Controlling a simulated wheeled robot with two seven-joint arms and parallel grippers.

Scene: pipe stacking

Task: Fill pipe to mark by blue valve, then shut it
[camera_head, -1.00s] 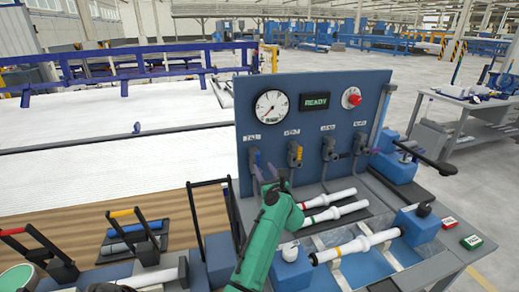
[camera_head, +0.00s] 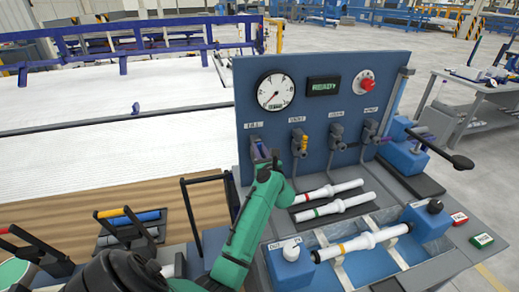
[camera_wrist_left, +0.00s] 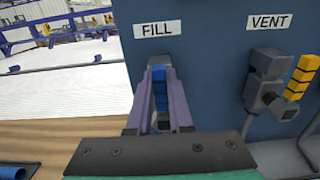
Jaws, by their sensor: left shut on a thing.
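The blue FILL valve handle (camera_wrist_left: 159,88) points upright on the blue panel, under the FILL label. In the left wrist view, my left gripper (camera_wrist_left: 160,84) has its two purple fingers on either side of it, shut on it. In the head view my left gripper (camera_head: 264,160) is at the panel's lower left, where my green arm partly hides the valve. A white pipe with an orange band (camera_head: 362,244) lies clamped in the trough between blue end blocks. The round gauge (camera_head: 275,90) is beside a display (camera_head: 324,87) reading READY. My right gripper is not in view.
The yellow VENT valve (camera_wrist_left: 300,78) is close to the right of my gripper. Two spare white pipes, red-banded (camera_head: 328,192) and green-banded (camera_head: 334,208), lie below the panel.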

